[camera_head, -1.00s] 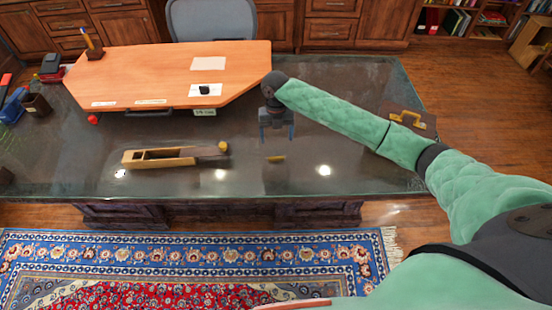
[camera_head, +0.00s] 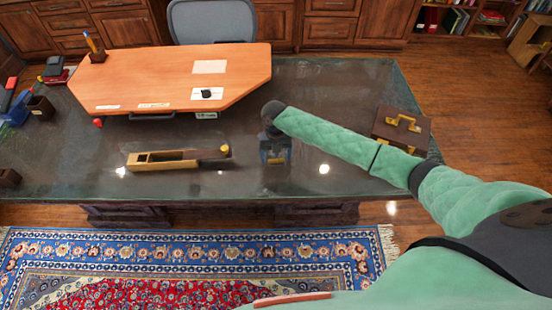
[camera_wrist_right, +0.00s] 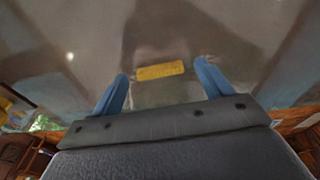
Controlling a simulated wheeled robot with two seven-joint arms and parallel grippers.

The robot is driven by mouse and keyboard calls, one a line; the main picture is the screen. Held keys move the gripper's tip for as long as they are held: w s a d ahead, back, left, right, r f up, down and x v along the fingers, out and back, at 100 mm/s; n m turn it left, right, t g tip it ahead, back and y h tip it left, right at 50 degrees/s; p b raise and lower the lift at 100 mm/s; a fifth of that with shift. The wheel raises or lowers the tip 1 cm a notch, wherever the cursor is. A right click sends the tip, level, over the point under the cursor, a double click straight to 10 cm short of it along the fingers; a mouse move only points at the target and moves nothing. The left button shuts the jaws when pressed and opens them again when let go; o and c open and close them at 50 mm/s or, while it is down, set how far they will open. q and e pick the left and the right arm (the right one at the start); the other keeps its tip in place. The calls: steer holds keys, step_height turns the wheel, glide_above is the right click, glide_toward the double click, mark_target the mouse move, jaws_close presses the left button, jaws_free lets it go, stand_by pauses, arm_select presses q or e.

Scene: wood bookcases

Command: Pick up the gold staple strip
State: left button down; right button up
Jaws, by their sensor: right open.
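The gold staple strip (camera_wrist_right: 161,71) lies flat on the dark glass desk top, its long side running across the right wrist view. In the head view a small bit of the strip (camera_head: 276,161) shows between my right fingers. My right gripper (camera_head: 275,163) points down over it, open, with one blue finger on each side of the strip. I see gaps between the strip and both fingers, and nothing is held. How high the fingertips are above the glass is hard to tell. My left gripper is not in view.
A wooden hand plane (camera_head: 165,161) lies left of my right gripper. A brown case (camera_head: 402,128) stands at the desk's right end, behind my forearm. The glass around the strip is clear.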

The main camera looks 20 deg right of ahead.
steer(key=shift+f, duration=0.1)
steer(key=c, duration=1.1)
steer(key=shift+o, duration=0.2)
